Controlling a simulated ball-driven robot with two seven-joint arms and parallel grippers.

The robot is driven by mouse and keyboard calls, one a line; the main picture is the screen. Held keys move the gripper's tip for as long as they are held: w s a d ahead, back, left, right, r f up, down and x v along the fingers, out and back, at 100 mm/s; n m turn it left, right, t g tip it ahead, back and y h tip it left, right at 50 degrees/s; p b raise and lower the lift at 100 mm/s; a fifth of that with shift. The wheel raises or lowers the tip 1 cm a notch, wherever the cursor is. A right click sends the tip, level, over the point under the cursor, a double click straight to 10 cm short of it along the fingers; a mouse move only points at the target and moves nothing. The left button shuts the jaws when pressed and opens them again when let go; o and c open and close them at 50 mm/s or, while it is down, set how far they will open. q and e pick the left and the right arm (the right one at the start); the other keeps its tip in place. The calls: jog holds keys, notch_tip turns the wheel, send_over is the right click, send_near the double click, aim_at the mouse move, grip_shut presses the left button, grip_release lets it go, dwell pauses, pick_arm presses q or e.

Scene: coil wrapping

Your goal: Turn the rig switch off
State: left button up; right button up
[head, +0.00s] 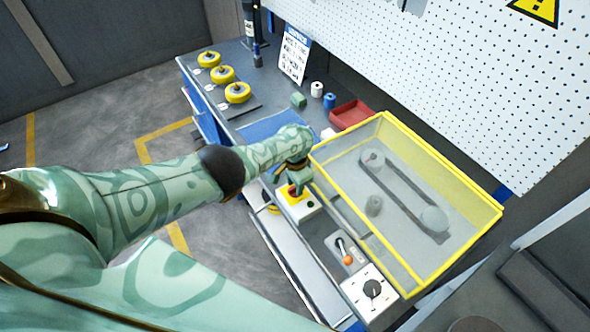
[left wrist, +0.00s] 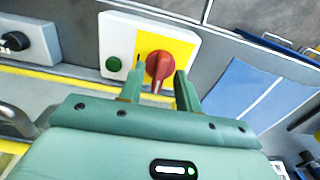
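The rig switch (head: 309,209) is a white box with a yellow plate, a red rotary knob and a green button, at the bench's front edge. In the left wrist view the red knob (left wrist: 158,66) has its handle pointing down toward my gripper, and the green button (left wrist: 114,64) is left of it. My left gripper (head: 294,188) is at the box and partly hides the knob in the head view. In the left wrist view my left gripper (left wrist: 160,80) is open, one finger on each side of the knob; contact is unclear. My right gripper is not in view.
A yellow-framed clear guard (head: 440,165) covers the belt rig beside the switch. A lever with an orange ball (head: 348,260) and a white box with a black knob (head: 371,288) sit nearer. A red bin (head: 350,114) and yellow coils (head: 222,74) stand farther back.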

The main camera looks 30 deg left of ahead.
pick_arm(q)
notch_tip(320, 180, up, 16)
jog(key=p, duration=1)
jog(key=shift+f, duration=0.1)
